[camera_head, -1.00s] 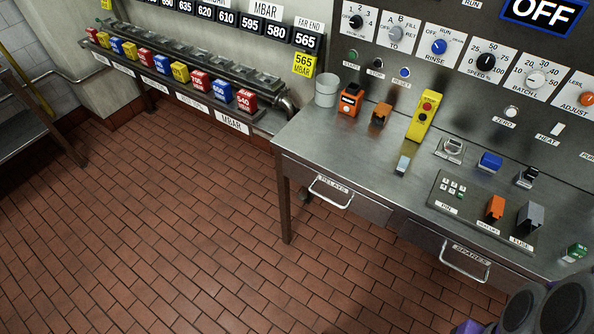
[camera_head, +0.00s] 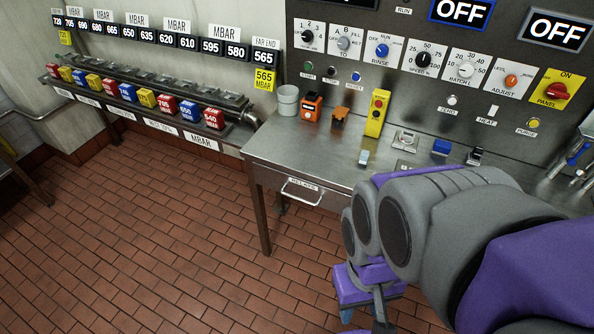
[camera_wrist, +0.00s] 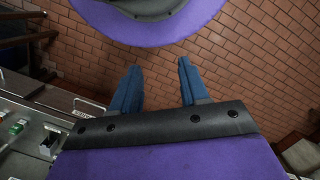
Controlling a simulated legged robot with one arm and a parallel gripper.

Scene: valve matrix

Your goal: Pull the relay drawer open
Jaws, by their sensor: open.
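The relay drawer (camera_head: 272,184), labelled RELAYS, is in the front of the steel bench in the head view. It looks flush with the bench front, and its pale bar handle (camera_head: 301,195) is in plain sight. My gripper (camera_head: 362,312) hangs low in front of the bench, right of that handle and apart from it; my arm hides part of it. In the wrist view my gripper (camera_wrist: 157,68) has its two blue fingers spread, with only floor between them. A bar handle (camera_wrist: 90,104) shows left of the fingers there; I cannot tell which drawer it belongs to.
The bench top (camera_head: 300,150) carries an orange box (camera_head: 312,107), a yellow button box (camera_head: 377,113) and other small devices. A bench leg (camera_head: 261,220) stands below the drawer's left side. The tiled floor (camera_head: 150,240) left of my gripper is clear. My arm hides the bench's right part.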

